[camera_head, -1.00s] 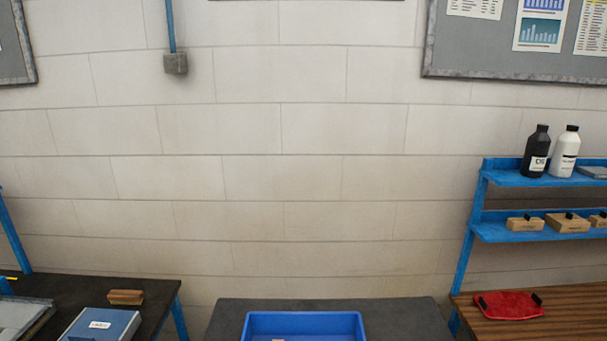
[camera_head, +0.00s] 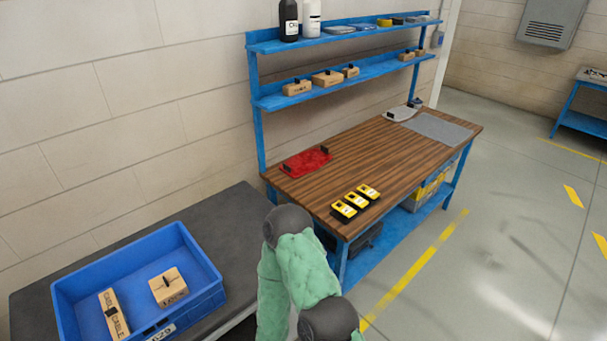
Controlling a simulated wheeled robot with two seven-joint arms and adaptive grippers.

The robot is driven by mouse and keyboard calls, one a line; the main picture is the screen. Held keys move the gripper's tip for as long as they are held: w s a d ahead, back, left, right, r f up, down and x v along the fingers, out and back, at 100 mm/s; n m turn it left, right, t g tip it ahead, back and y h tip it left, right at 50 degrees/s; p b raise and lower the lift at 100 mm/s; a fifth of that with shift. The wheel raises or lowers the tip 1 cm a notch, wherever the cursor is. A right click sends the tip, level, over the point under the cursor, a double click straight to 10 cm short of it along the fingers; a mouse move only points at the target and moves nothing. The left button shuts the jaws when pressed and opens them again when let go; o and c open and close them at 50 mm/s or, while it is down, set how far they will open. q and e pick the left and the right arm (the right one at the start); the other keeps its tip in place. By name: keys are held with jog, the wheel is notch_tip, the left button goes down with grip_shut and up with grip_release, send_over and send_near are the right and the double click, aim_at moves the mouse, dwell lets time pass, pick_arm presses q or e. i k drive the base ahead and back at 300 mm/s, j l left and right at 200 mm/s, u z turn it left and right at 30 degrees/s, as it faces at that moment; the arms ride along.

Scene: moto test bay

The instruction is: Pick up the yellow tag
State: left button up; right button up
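Three yellow and black pieces (camera_head: 356,201) lie side by side on the near edge of the wooden workbench (camera_head: 390,160). A small yellow item (camera_head: 384,22) sits on the top blue shelf. None is clearly readable as a tag, so I cannot tell which one is the yellow tag. One of my arms, with a green cover, rises from the bottom middle, just in front of the workbench. Neither of my grippers is in view.
A blue crate (camera_head: 70,295) with a few light brown boxes stands on a dark table (camera_head: 225,207) at left. A red tray (camera_head: 306,162) and a grey mat (camera_head: 437,129) lie on the workbench. The bench middle is clear. Open floor (camera_head: 500,240) lies to the right.

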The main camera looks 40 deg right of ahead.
aim_at(362, 203)
jog(key=z, duration=1.85)
jog(key=i+l+u, duration=0.15)
jog(key=u, duration=2.05)
jog(key=k+l+u, duration=0.1)
jog(key=l+u, duration=0.3)
jog(key=k+l+u, duration=0.1)
jog(key=l+u, duration=0.2)
jog(key=u, duration=0.15)
jog(key=k+l+u, duration=0.15)
jog(key=l+u, duration=0.25)
jog(key=k+l+u, duration=0.1)
jog(key=u, duration=0.35)
jog(key=k+l+u, duration=0.1)
jog(key=k+u, duration=0.3)
jog(key=k+l+u, duration=0.2)
jog(key=k, duration=0.4)
jog(key=k+l+u, duration=0.15)
jog(key=k, duration=0.5)
